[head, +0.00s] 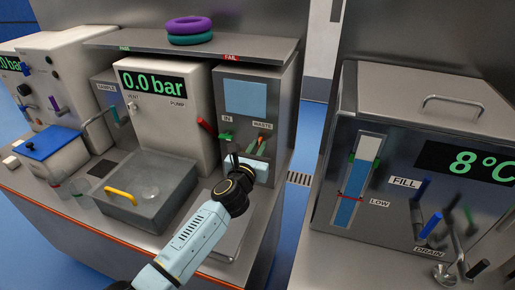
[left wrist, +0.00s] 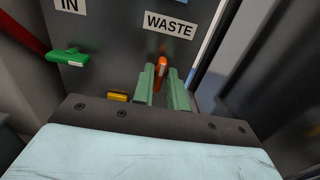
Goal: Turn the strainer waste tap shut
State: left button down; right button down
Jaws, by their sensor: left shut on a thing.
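The strainer's waste tap has an orange handle (left wrist: 162,68) below the WASTE label (left wrist: 169,25) on a grey panel. In the left wrist view the handle stands roughly upright between the two green fingers of my left gripper (left wrist: 161,78), which is shut on it. In the head view my left gripper (head: 256,148) reaches the front of the strainer cabinet (head: 286,95), and the orange handle (head: 262,140) shows small, just under its WASTE label. The tap's base is partly hidden by the fingers. My right gripper is in neither view.
A green IN tap (left wrist: 68,55) is left of the waste tap, with a red lever (head: 207,126) nearby. A yellow piece (left wrist: 117,97) sits low by the fingers. A grey basin (head: 165,210) with a yellow handle is at left. A tank (head: 400,165) stands right, across a gap.

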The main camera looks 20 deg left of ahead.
pick_arm(q)
jog(key=m+p, duration=0.2)
jog(key=m, duration=0.4)
jog(key=m+p, duration=0.2)
jog(key=m, duration=0.4)
jog(key=m+p, duration=0.2)
jog(key=m, duration=0.4)
jog(key=shift+d+f+p, duration=0.25)
jog(key=shift+f+p, duration=0.05)
jog(key=shift+p, duration=0.1)
dwell(0.5)
jog(key=c, duration=1.5)
grip_release()
jog(key=shift+o, duration=0.2)
jog(key=shift+s, duration=0.1)
